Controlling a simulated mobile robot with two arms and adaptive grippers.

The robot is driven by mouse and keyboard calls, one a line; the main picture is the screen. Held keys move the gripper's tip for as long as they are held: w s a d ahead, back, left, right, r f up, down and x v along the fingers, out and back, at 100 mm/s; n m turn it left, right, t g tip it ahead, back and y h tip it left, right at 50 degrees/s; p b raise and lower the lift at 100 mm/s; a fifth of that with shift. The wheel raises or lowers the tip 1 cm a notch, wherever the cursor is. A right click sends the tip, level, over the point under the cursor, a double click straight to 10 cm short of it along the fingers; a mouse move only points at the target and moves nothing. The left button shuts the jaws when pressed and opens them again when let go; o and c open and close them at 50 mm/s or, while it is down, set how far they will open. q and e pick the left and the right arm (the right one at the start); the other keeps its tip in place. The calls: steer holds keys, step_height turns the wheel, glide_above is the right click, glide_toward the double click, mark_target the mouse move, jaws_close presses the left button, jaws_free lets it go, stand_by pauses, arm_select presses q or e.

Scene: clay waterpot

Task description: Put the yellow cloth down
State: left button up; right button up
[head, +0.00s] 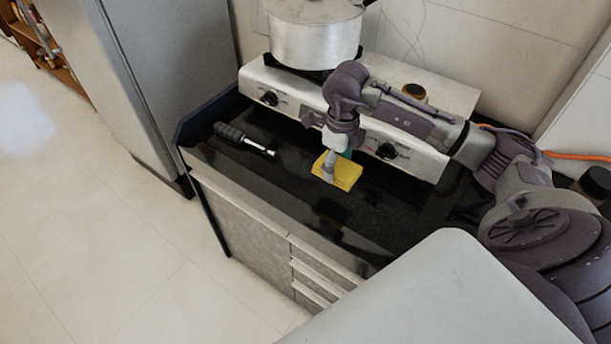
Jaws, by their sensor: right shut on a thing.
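The yellow cloth (347,177) is a small folded pad, low over the black countertop in front of the stove. My right gripper (328,170) comes down from above and is shut on the cloth at its left side. I cannot tell whether the cloth touches the counter. The fingertips partly cover the cloth. My left gripper is not in view.
A white stove (290,92) with knobs stands behind, with a metal pot (315,42) on it. A black-handled tool (244,138) lies on the counter (300,205) to the left. A grey cabinet (150,75) rises at the left. The counter's front edge is near.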

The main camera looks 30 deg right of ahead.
steer(key=p, duration=0.1)
glide_above(311, 181)
steer(key=f, duration=0.3)
steer(key=shift+s, duration=0.25)
steer(key=shift+w+a+f, duration=0.15)
steer(key=shift+w+f, duration=0.1)
steer(key=shift+f, duration=0.15)
steer(key=f, duration=0.2)
steer(key=f+p, duration=0.1)
steer(key=shift+s+f, duration=0.25)
steer(key=shift+f, duration=0.05)
steer(key=shift+w+f, duration=0.1)
steer(key=shift+f, duration=0.2)
steer(key=shift+w, duration=0.1)
steer(key=shift+w+f, duration=0.1)
steer(key=shift+f, duration=0.05)
steer(key=o, duration=0.6)
steer(key=shift+f, duration=0.1)
steer(key=shift+c, duration=0.2)
steer(key=o, duration=0.5)
steer(key=shift+c, duration=0.2)
steer(key=shift+r, duration=0.5)
arm_select(q)
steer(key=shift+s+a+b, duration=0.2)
steer(key=shift+b, duration=0.95)
arm_select(e)
step_height(311, 181, up, 12)
steer(key=shift+f, duration=0.25)
